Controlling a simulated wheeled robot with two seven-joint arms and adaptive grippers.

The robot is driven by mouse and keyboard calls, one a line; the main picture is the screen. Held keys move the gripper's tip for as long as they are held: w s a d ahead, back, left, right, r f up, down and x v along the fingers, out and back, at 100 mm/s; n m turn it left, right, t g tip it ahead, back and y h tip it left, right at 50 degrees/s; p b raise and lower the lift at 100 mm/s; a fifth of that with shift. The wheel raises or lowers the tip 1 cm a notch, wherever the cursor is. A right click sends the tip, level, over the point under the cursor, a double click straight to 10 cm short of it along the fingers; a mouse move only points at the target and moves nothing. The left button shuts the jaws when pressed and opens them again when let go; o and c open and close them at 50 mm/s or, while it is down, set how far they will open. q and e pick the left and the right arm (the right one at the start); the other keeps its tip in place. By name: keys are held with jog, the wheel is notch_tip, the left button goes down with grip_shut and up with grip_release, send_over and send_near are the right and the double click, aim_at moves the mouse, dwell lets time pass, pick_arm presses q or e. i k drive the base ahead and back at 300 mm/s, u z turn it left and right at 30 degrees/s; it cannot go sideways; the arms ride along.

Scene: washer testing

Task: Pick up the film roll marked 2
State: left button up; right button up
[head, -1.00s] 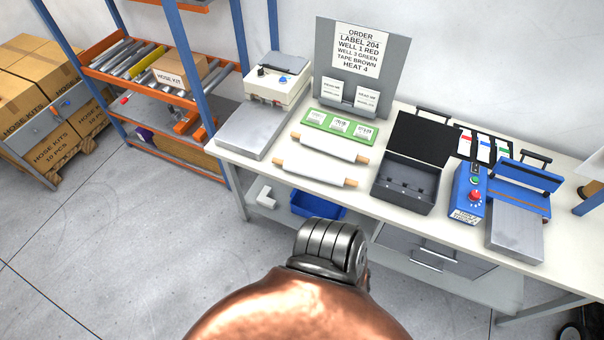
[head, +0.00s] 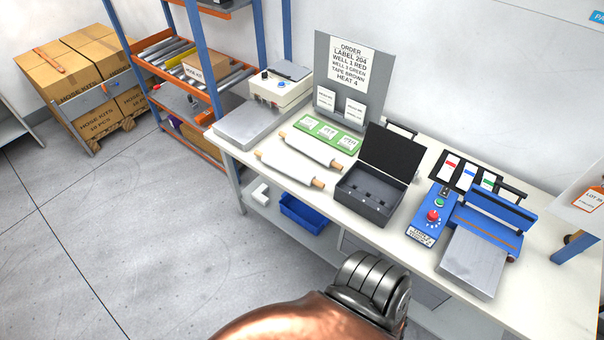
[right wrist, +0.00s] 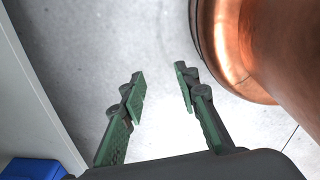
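Two white film rolls with wooden ends lie side by side on the workbench (head: 378,228). The rear film roll (head: 312,149) is beside the green label tray (head: 329,134), and the front film roll (head: 289,170) is nearer the bench's front edge. I cannot read a number on either roll. My right gripper (right wrist: 161,88) shows in the right wrist view, open and empty above the grey floor, away from the rolls. My left gripper is in neither current view.
An open dark case (head: 370,207) stands right of the rolls. A blue control box (head: 433,216) and blue press (head: 486,228) are further right. A grey-white machine (head: 279,89) stands behind left. A blue bin (head: 303,214) sits under the bench.

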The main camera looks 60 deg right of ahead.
aim_at(308, 179)
jog(key=z, duration=1.35)
